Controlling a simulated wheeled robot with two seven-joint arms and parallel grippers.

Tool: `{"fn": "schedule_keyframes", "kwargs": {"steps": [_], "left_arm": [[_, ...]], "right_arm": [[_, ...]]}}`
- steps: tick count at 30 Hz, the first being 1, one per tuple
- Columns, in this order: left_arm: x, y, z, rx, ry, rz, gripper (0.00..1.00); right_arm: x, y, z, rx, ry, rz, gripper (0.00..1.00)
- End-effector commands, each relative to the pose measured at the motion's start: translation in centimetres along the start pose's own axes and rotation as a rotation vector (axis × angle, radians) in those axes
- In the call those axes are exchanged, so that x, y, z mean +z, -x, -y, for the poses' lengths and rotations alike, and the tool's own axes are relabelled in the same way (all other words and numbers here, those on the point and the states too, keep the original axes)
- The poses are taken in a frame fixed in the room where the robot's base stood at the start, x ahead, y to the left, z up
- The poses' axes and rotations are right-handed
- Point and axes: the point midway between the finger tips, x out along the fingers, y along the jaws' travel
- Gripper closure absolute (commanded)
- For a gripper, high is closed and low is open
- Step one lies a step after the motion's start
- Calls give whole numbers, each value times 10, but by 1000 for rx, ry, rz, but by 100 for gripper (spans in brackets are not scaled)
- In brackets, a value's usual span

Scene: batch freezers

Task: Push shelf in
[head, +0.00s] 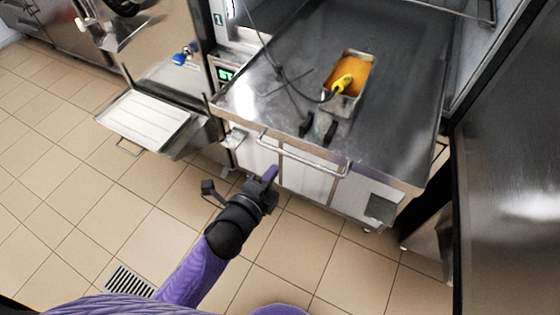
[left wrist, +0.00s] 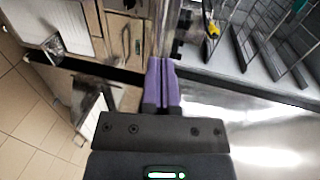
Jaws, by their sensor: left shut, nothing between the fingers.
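A flat metal shelf (head: 148,122) with a pale top sticks out low from a machine at the left of the head view. A wire handle hangs at its front edge. My left gripper (head: 270,174) is shut and empty, right of the shelf and apart from it, by the front of the steel counter. Its purple fingers (left wrist: 163,82) are together in the left wrist view, with nothing between them. I cannot tell whether they touch the counter front. My right gripper is not in view.
The steel counter (head: 299,98) has a front bar handle (head: 305,158) and holds an orange-filled pan (head: 352,72) with a yellow-handled tool. A steel door or panel (head: 510,150) stands at the right. Open tiled floor (head: 100,205) lies at the left, with a drain grate (head: 130,282).

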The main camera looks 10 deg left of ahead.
Motion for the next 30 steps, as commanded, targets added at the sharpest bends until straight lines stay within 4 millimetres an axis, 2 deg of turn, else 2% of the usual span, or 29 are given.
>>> {"fn": "schedule_keyframes", "kwargs": {"steps": [3,9,23,30], "left_arm": [[0,-23,-1,-1,-1,1,100],[0,-42,-1,1,1,0,100],[0,-46,0,1,1,0,100],[0,-61,2,0,0,1,100]], "right_arm": [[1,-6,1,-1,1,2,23],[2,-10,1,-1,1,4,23],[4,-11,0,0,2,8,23],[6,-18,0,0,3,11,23]]}}
